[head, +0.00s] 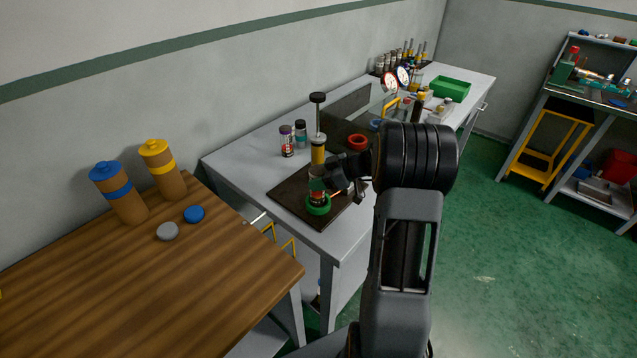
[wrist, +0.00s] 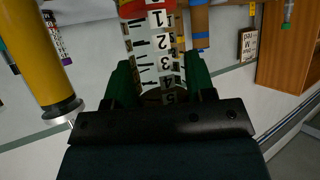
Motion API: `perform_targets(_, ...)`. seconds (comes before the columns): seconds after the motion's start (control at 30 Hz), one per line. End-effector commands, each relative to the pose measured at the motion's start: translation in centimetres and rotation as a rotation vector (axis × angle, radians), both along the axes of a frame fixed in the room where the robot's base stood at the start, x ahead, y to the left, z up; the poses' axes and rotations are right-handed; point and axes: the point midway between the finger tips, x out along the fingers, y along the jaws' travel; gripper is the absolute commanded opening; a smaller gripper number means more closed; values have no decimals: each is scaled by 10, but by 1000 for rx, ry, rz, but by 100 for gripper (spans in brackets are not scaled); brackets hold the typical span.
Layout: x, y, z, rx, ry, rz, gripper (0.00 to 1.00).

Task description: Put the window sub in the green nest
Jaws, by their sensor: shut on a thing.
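My gripper (head: 324,184) is shut on the window sub. In the wrist view my gripper's green fingers (wrist: 158,80) press both sides of the sub (wrist: 155,45), a round body with a white numbered scale and a red and yellow end. In the head view the sub (head: 318,195) stands roughly upright, partly hidden by my gripper, with its red lower end at the green nest (head: 318,208). The nest is a green ring on a dark board. I cannot tell whether the sub is seated or just above the ring. The nest does not show clearly in the wrist view.
A yellow post tool with a black top (head: 318,140) stands right behind the nest; its yellow body (wrist: 30,50) is close in the wrist view. A red ring (head: 358,142) lies farther back. Small cans (head: 287,141) stand left. A wooden bench (head: 150,275) is nearer.

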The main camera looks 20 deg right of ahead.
Motion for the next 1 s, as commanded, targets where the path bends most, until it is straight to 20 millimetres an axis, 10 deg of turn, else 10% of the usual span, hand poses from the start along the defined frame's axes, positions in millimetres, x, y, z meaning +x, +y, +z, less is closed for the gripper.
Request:
perform_targets(0.8, -1, -1, -27, 1, -1, -1, 11)
perform_targets(0.83, -1, -1, -26, 1, 1, 0, 52)
perform_targets(1.0, -1, -1, -26, 1, 1, -1, 68)
